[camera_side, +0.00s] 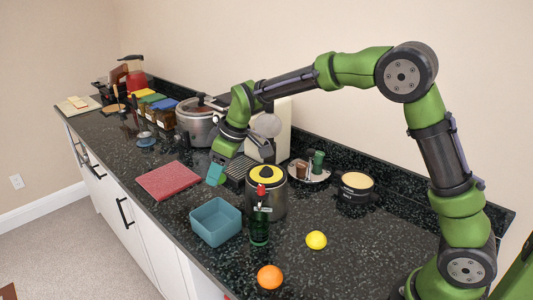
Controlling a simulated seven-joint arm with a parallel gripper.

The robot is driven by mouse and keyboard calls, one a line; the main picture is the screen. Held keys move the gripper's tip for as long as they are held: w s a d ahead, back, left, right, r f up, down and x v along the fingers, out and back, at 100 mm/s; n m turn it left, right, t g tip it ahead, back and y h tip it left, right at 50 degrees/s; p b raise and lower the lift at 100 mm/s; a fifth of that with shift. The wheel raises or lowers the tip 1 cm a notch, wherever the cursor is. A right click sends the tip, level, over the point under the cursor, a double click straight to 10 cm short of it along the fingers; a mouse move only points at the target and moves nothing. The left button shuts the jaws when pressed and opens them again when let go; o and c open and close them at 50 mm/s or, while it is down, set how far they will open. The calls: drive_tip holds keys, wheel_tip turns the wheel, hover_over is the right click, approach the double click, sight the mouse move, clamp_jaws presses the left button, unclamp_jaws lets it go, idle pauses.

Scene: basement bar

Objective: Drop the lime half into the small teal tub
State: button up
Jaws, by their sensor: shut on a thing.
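The teal tub (216,222) is square and open-topped. It stands on the dark counter near its front edge, with its inside floor in view and nothing seen in it. My gripper (217,173) points down above the counter, behind the tub in the picture, by the right end of the red board. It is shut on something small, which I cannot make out. A teal-green patch shows at its tip; I cannot tell whether this is finger or held thing. No lime half can be made out elsewhere on the counter.
A pot with a yellow lid (266,190) and a dark green bottle (259,226) stand right of the tub. A lemon (316,240) and an orange (270,277) lie farther right. A red board (170,181) lies left. A coffee machine (250,160) stands behind my gripper.

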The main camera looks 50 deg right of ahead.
drive_tip(key=shift+f, duration=2.55)
drive_tip(key=o, duration=1.2)
drive_tip(key=shift+d+r, duration=0.1)
drive_tip(key=shift+r, duration=0.05)
drive_tip(key=v, duration=1.6)
drive_tip(key=shift+s+r, duration=0.1)
drive_tip(key=shift+r, duration=0.2)
